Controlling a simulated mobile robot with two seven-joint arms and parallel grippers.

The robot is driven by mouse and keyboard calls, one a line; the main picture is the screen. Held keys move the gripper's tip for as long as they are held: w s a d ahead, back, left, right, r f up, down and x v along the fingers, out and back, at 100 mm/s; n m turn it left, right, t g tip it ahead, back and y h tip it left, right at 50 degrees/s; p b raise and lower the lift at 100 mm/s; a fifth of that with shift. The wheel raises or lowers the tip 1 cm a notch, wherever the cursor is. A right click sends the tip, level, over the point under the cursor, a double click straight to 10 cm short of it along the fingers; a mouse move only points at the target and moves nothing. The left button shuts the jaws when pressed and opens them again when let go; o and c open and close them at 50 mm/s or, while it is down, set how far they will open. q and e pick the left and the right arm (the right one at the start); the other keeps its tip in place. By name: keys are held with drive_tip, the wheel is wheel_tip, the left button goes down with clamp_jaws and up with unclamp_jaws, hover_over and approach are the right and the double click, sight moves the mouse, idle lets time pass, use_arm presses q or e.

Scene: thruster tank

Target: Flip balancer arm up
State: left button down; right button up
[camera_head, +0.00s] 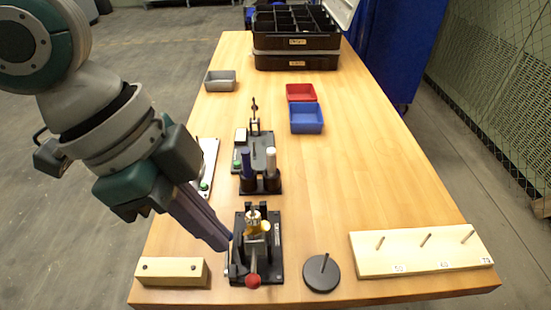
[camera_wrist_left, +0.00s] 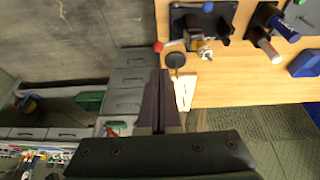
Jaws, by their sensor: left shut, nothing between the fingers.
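A black fixture (camera_head: 277,262) stands at the near end of the wooden table, with brass parts, a yellow part and a grey arm ending in a red ball (camera_head: 253,281) that points to the near edge. I take this arm as the balancer arm; it looks low. In the left wrist view the fixture (camera_wrist_left: 190,20) is at the top, with the red ball (camera_wrist_left: 158,46) just above the fingertips in the picture. My left gripper (camera_head: 226,246) is shut and empty, its fingertips beside the fixture's left side; contact cannot be told. Its fingers (camera_wrist_left: 160,75) show in the wrist view. My right gripper is not in view.
A wooden block (camera_head: 170,271) lies left of the fixture. A black disc with a pin (camera_head: 321,272) and a pegged board (camera_head: 420,251) lie right. Behind stand a blue cylinder (camera_head: 247,168) and a white-topped one (camera_head: 271,170). The table's right middle is clear.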

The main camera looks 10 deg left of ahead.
sight(252, 281)
use_arm(q)
drive_tip(key=x, duration=0.5)
drive_tip(key=b+x, duration=0.1)
drive_tip(key=x, duration=0.2)
drive_tip(key=shift+s+a+f, duration=0.15)
drive_tip(key=shift+a+f, duration=0.05)
drive_tip(key=shift+f, duration=0.2)
drive_tip(key=shift+s+f, duration=0.1)
drive_tip(key=shift+s, duration=0.15)
drive_tip(key=shift+s+d+f+p, duration=0.15)
drive_tip(key=shift+s+f, duration=0.15)
drive_tip(key=shift+f, duration=0.25)
drive_tip(key=shift+s+d+f+p, duration=0.15)
drive_tip(key=shift+s+f, duration=0.1)
drive_tip(key=shift+f, duration=0.3)
drive_tip(key=shift+a, duration=0.15)
